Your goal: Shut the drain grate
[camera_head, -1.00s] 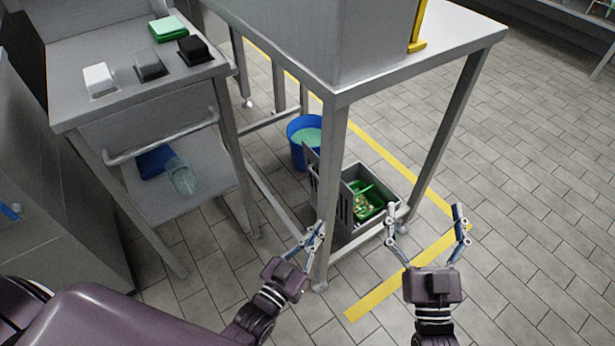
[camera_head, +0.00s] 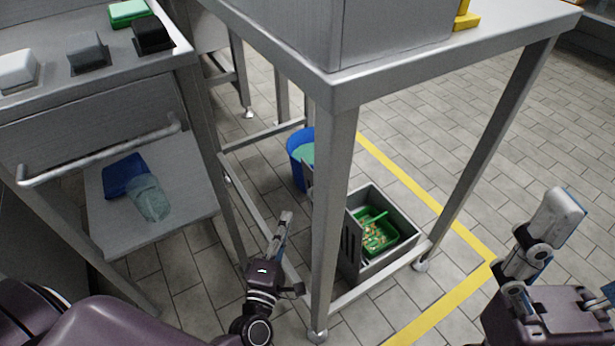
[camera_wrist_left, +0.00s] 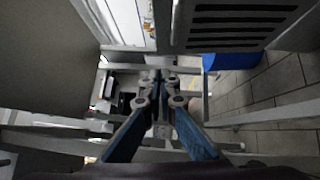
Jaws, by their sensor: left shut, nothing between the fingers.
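The drain grate (camera_head: 350,246) is a grey slotted panel standing upright on the left side of the open drain box (camera_head: 405,213). A table leg hides part of it in the head view. Its slots show large at the top of the left wrist view (camera_wrist_left: 232,22). My left gripper (camera_head: 286,216) is shut and empty, left of the table leg and apart from the grate. My right gripper (camera_head: 556,220) is at the right edge, away from the box. Its visible finger is spread, and the other finger is mostly out of frame.
A green basket (camera_head: 377,234) with small bits sits inside the box. A blue bucket (camera_head: 300,160) stands behind the grate. The steel table's front leg (camera_head: 330,220) and low rails stand close to my left gripper. Floor at right is open.

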